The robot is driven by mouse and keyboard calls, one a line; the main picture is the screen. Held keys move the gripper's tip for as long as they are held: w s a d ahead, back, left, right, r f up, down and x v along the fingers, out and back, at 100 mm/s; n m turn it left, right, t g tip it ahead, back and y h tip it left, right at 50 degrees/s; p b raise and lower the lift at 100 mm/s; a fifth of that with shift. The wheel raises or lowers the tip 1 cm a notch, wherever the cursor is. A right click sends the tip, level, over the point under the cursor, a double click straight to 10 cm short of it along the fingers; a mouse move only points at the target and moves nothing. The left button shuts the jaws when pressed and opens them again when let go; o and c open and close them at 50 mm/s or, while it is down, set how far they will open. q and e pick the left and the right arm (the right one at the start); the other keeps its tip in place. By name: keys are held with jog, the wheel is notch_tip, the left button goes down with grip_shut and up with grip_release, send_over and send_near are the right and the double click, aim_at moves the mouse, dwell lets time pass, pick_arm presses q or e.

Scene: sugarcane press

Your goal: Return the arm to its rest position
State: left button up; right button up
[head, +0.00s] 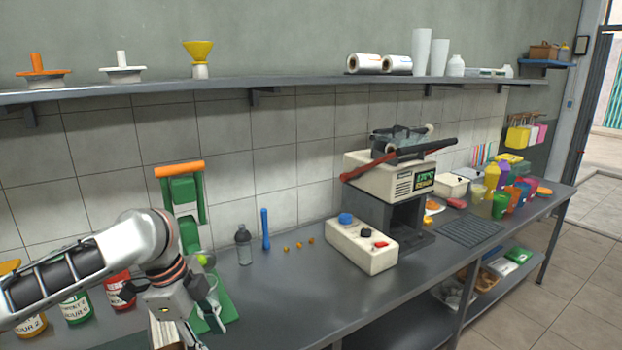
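My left arm comes in from the left, and my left gripper (203,332) points down over the front left of the metal table (310,305). Its fingers look spread apart, with nothing seen between them. Just behind it stands a green press (186,192) with an orange handle (179,169) and a green base (229,304). A clear cup, partly hidden by the gripper, is at the press, and a yellow-green round thing (206,259) shows above it. I cannot tell whether the gripper touches the cup. My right gripper is not in view.
Labelled jars (76,308) stand left, partly behind my arm. A grey bottle (243,246), a blue stick (265,229) and small orange pieces (298,246) are right of the press. A white control box (361,245) and a sealing machine (392,180) stand farther right. The front middle tabletop is clear.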

pick_arm(q)
jog(key=s+d+f+n+t+h, duration=0.1)
jog(key=d+f+n+t+h, duration=0.25)
jog(key=d+f, duration=0.45)
jog(key=s+d+f+n+t+h, duration=0.15)
jog(key=d+f+n, duration=0.35)
jog(key=f, duration=0.6)
jog(key=s+a+f+n+t+y, duration=0.4)
jog(key=s+a+f+n+y, duration=0.1)
jog(key=s+a+f, duration=0.8)
jog(key=s+a+n, duration=0.1)
jog(key=s+a, duration=0.1)
jog(key=s, duration=0.1)
jog(key=shift+a+f+y, duration=0.2)
jog(key=shift+a+y, duration=0.1)
jog(key=shift+y, duration=0.1)
jog(key=shift+s, duration=0.1)
